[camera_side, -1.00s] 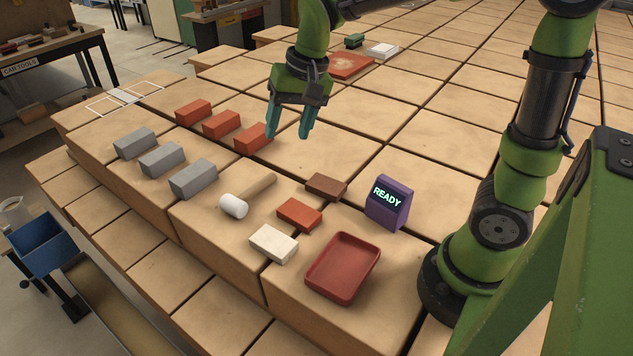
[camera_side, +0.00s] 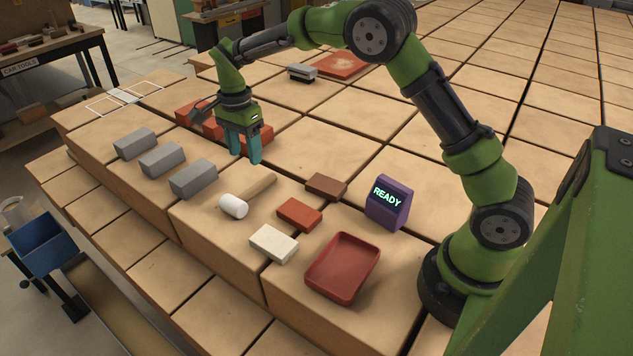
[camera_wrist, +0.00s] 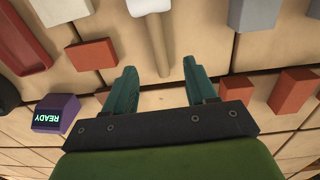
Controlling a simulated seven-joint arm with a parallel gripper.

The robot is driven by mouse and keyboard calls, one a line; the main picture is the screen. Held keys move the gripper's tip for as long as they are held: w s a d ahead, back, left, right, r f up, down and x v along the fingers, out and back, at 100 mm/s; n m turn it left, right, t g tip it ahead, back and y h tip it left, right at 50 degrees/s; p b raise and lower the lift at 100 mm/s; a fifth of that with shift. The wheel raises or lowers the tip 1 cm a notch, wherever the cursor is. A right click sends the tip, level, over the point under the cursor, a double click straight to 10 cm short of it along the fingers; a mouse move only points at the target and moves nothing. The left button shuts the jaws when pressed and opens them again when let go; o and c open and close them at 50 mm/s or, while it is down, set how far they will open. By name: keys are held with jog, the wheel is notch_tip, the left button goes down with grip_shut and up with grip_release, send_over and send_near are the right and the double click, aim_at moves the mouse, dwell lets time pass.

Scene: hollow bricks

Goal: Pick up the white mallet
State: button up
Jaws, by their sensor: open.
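The white mallet (camera_side: 234,206) lies on the brick surface in the side view, its white head toward the front and its wooden handle (camera_side: 261,186) pointing back right. My gripper (camera_side: 245,160) is open and empty, pointing down above and behind the handle, apart from it. In the wrist view the mallet's white head (camera_wrist: 150,6) is at the top edge, partly cut off. Its handle (camera_wrist: 158,45) runs down toward the gap between my fingertips (camera_wrist: 160,75), near the left finger.
Grey bricks (camera_side: 162,159) stand left of the mallet, and red bricks (camera_side: 187,113) behind, partly hidden by my gripper. A white brick (camera_side: 273,244), red brick (camera_side: 299,214), brown brick (camera_side: 326,186), red tray (camera_side: 318,286) and purple READY display (camera_side: 389,212) are to the right.

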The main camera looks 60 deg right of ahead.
send_over(251, 189)
jog(key=f, duration=0.5)
jog(key=shift+w+d+f, duration=0.1)
jog(key=shift+w+d, duration=0.25)
jog(key=shift+s+a+f, duration=0.15)
jog(key=shift+a+f, duration=0.05)
jog(key=shift+f, duration=1.15)
jog(key=shift+s+a+f, duration=0.15)
jog(key=shift+f, duration=1.2)
jog(key=shift+c, duration=0.3)
grip_shut()
